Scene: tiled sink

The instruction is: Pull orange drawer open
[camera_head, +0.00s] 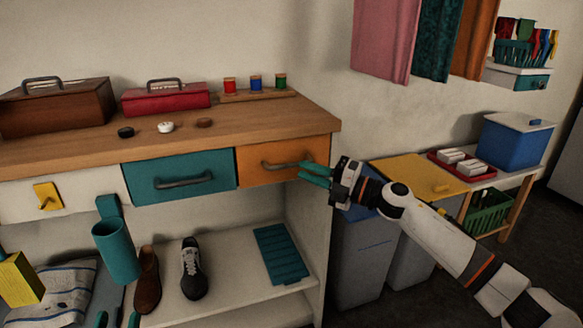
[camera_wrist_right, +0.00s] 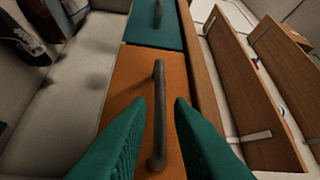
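The orange drawer (camera_head: 252,172) is at the right end of the wooden-topped cabinet, its front about level with the teal drawer beside it. Its dark bar handle (camera_head: 272,165) runs across the front. My right gripper (camera_head: 303,171) is at the right end of this handle. In the right wrist view, its teal fingers (camera_wrist_right: 160,104) stand on either side of the handle (camera_wrist_right: 159,75), with orange front (camera_wrist_right: 130,72) showing between. They look open, not closed on it. Two teal tips of my left gripper (camera_head: 118,319) show apart at the bottom left edge, empty.
The teal drawer (camera_head: 150,168) and a white drawer with a yellow hook (camera_head: 47,196) are to the left. Shoes (camera_head: 192,270) and a teal ribbed mat (camera_head: 280,254) lie on the shelf below. Grey bins (camera_head: 360,262) stand right of the cabinet.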

